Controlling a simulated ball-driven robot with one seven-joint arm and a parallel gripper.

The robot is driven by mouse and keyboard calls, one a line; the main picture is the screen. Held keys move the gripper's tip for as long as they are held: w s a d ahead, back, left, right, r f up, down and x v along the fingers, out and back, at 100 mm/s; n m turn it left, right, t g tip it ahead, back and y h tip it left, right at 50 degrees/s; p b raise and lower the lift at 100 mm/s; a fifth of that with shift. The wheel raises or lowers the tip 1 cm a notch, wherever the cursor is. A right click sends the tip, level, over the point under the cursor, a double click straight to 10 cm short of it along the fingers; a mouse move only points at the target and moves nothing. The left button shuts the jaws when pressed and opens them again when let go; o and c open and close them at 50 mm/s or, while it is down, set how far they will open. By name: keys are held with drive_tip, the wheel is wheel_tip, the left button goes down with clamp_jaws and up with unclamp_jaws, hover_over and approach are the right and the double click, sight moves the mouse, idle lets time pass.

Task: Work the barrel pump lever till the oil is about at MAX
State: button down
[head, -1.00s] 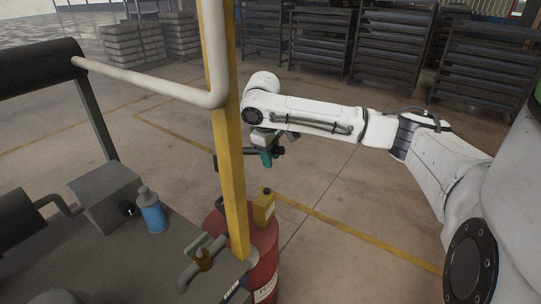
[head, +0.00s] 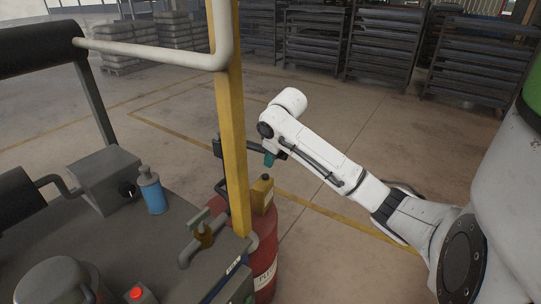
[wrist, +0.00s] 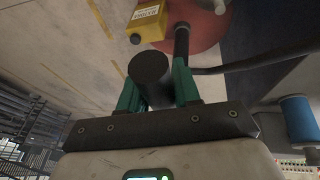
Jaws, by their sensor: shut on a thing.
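The red oil barrel (head: 263,250) stands behind the yellow post, at the corner of the grey machine. Its dark pump lever (head: 240,150) shows partly beyond the post. My gripper (head: 268,159) is above the barrel; its teal fingers are shut around the lever's black cylindrical grip. The wrist view shows this grip (wrist: 151,75) between both fingers (wrist: 158,85), with the red barrel top (wrist: 205,22) beyond. A small amber part (head: 204,238) sits on a bent pipe on the machine; I cannot read an oil level or a MAX mark there.
A yellow container (head: 262,192) sits on the barrel. A blue bottle (head: 152,192) stands on the machine. Open floor (head: 330,110) lies beyond; racks (head: 385,45) stand behind.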

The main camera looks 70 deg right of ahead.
wheel_tip(320, 180, down, 9)
drive_tip(key=w+t+h+b, duration=0.1)
drive_tip(key=w+t+b, duration=0.1)
drive_tip(key=t+b, duration=0.1)
drive_tip(key=shift+d+f+m+t+b, duration=0.2)
drive_tip(key=shift+m+t+b, duration=0.15)
drive_tip(key=shift+t, duration=0.45)
drive_tip(key=c, duration=1)
unclamp_jaws()
drive_tip(key=shift+o, duration=0.6)
drive_tip(key=shift+w, duration=0.1)
drive_tip(key=v, duration=1.1)
drive_tip(key=shift+p, duration=0.3)
